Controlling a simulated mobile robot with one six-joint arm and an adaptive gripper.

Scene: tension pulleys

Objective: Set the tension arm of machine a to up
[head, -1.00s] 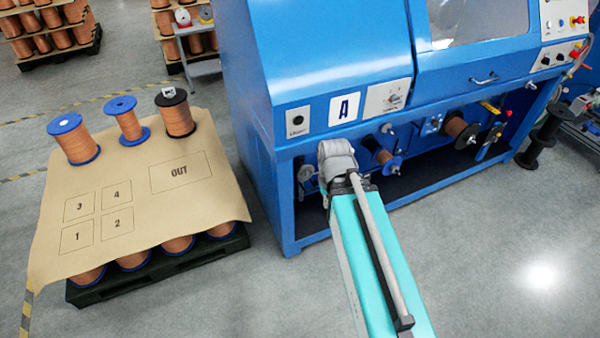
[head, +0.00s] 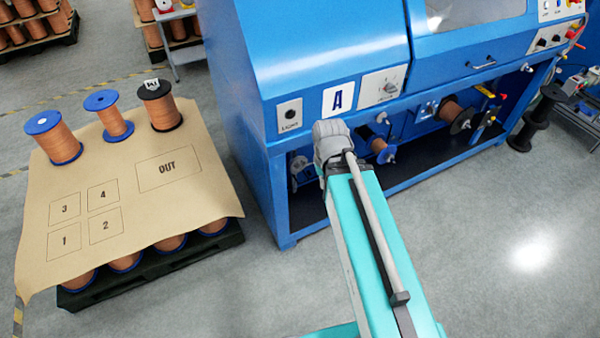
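Machine A is the big blue cabinet (head: 300,60) with a white "A" plate (head: 338,99) on its front. Its open lower bay holds a copper spool with a blue flange (head: 379,147), a white round knob (head: 381,117) and a grey round part (head: 298,162) at the left. I cannot make out the tension arm or its position; my own arm covers part of the bay. My teal arm reaches from the bottom of the view to the front of the bay, ending in a grey joint below the plate. My gripper does not show.
A pallet with a brown sheet (head: 130,215) marked 1 to 4 and OUT stands at the left, with three spools on it. A larger copper spool (head: 455,113) is further right in the bay. Black spools (head: 537,120) stand at the right. The floor in front is clear.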

